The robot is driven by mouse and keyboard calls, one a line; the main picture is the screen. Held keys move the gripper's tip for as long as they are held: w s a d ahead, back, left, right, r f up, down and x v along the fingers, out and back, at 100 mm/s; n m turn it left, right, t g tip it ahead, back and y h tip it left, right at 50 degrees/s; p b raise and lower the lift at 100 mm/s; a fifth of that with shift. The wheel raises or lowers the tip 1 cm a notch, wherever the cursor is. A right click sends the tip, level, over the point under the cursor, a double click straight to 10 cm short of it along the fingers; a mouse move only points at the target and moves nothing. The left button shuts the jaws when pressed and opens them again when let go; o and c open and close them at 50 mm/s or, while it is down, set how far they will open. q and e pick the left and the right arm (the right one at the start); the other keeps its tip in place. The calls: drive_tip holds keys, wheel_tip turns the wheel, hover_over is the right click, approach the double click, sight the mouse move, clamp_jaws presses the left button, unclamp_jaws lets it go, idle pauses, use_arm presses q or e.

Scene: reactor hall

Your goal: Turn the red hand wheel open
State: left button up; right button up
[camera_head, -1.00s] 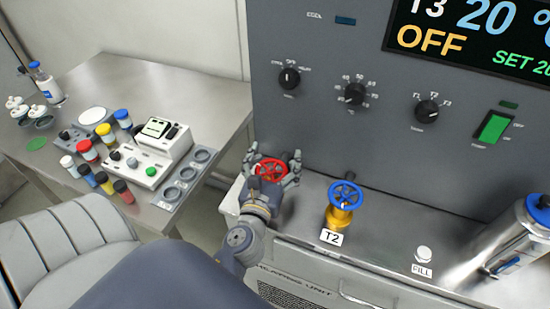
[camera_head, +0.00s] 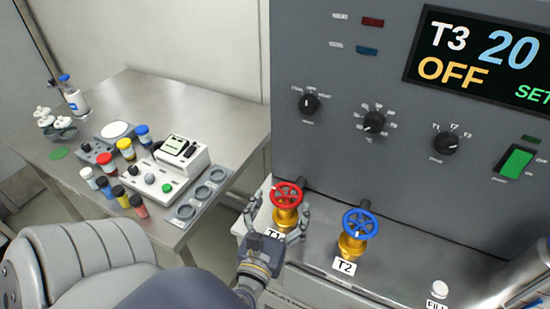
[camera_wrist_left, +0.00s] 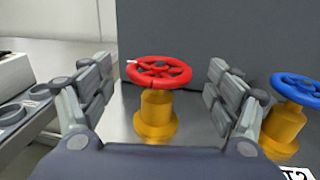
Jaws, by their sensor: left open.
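The red hand wheel (camera_head: 286,195) sits on a yellow valve body above the T1 label, on the ledge of the grey panel unit. In the left wrist view the red wheel (camera_wrist_left: 159,71) is centred between the fingers, on its yellow body (camera_wrist_left: 156,117), with a small white mark at its left rim. My left gripper (camera_head: 277,217) is open, in front of and below the wheel, its fingers spread either side of the valve. In the wrist view the left gripper (camera_wrist_left: 158,92) shows gaps on both sides of the wheel. My right gripper is not in view.
A blue hand wheel (camera_head: 360,224) on a yellow valve labelled T2 stands close to the right. The panel (camera_head: 430,185) with knobs and a display rises behind. A metal table (camera_head: 213,101) with several jars and an instrument box (camera_head: 170,165) is at left.

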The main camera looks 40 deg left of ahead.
use_arm(q)
drive_tip(key=shift+v, duration=2.1)
